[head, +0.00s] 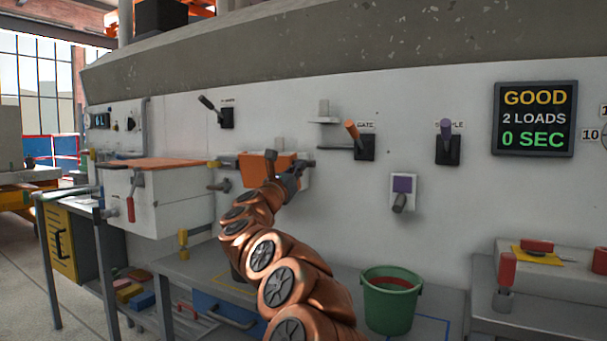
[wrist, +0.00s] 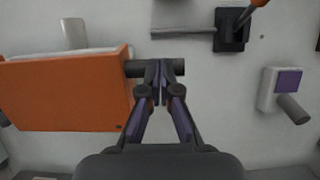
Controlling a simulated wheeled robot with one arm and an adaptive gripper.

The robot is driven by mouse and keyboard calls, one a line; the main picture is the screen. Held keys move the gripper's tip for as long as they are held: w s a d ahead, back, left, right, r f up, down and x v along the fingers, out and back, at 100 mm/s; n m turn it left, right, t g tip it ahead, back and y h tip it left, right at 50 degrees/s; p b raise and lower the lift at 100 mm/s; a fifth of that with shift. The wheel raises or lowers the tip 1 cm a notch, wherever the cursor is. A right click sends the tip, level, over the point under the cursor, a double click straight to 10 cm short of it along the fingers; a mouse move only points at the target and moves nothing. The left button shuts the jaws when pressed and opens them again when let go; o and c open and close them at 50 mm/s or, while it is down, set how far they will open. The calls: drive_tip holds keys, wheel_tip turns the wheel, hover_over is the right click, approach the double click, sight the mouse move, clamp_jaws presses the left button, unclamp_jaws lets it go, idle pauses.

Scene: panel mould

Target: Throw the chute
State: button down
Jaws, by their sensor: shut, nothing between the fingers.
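An orange box-like part (head: 257,171), which looks like the chute, is mounted on the pale wall panel. It also fills the left of the wrist view (wrist: 68,92). A dark round bar (wrist: 138,68) sticks out from its right side. My gripper (head: 303,165) is at the right of the orange part. In the wrist view my gripper (wrist: 160,78) is shut and empty, its tips overlapping the bar; I cannot tell whether they touch it. Part of the orange part is hidden behind my arm in the head view.
An orange-handled lever marked GATE (head: 353,131) and a purple-handled lever (head: 446,130) are to the right. A purple-topped switch (head: 402,186) sits below them. A display (head: 535,118) reads GOOD, 2 LOADS, 0 SEC. A green bucket (head: 391,305) stands on the shelf below.

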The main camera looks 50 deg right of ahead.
drive_tip(key=d+y+p, duration=0.2)
drive_tip(key=p, duration=0.3)
drive_tip(key=shift+r+y, duration=0.15)
drive_tip(key=shift+y, duration=0.15)
drive_tip(key=shift+f, duration=0.2)
drive_tip(key=b+v, duration=0.2)
drive_tip(key=v, duration=1.2)
drive_tip(key=shift+f, duration=0.15)
drive_tip(key=shift+w, duration=0.2)
